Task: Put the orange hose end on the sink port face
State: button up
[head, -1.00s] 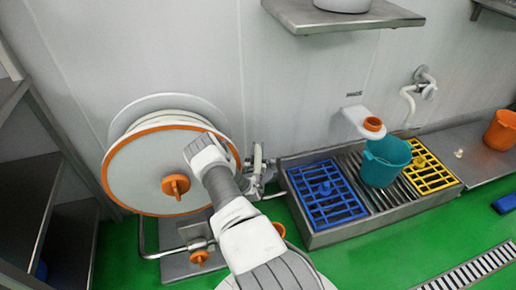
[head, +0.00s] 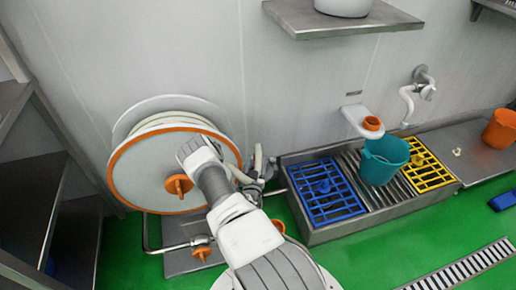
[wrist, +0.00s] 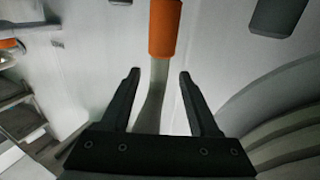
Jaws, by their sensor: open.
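The orange hose end (wrist: 165,28) shows at the top of the wrist view, on a pale hose (wrist: 152,95). The hose runs down between the two dark fingers of my open gripper (wrist: 160,76), and the orange part lies beyond the fingertips. I see no finger closed on it. In the head view my arm reaches to the hose reel and its wrist hides the gripper. The sink (head: 319,234) stands right of the reel. An orange ring (head: 372,123) sits on a white wall bracket above it; I cannot tell whether this is the port face.
The white reel (head: 140,178) with orange rim stands against the wall. Pipes and a valve (head: 257,165) are between reel and sink. A teal bucket (head: 384,162) stands in the sink between blue (head: 322,212) and yellow (head: 432,177) grids. A steel shelf (head: 300,20) juts out above.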

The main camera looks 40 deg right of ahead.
jog(key=v, duration=0.3)
jog(key=shift+s+a+p, duration=0.2)
jog(key=shift+a+p, duration=0.1)
jog(key=shift+p, duration=0.05)
dwell(0.3)
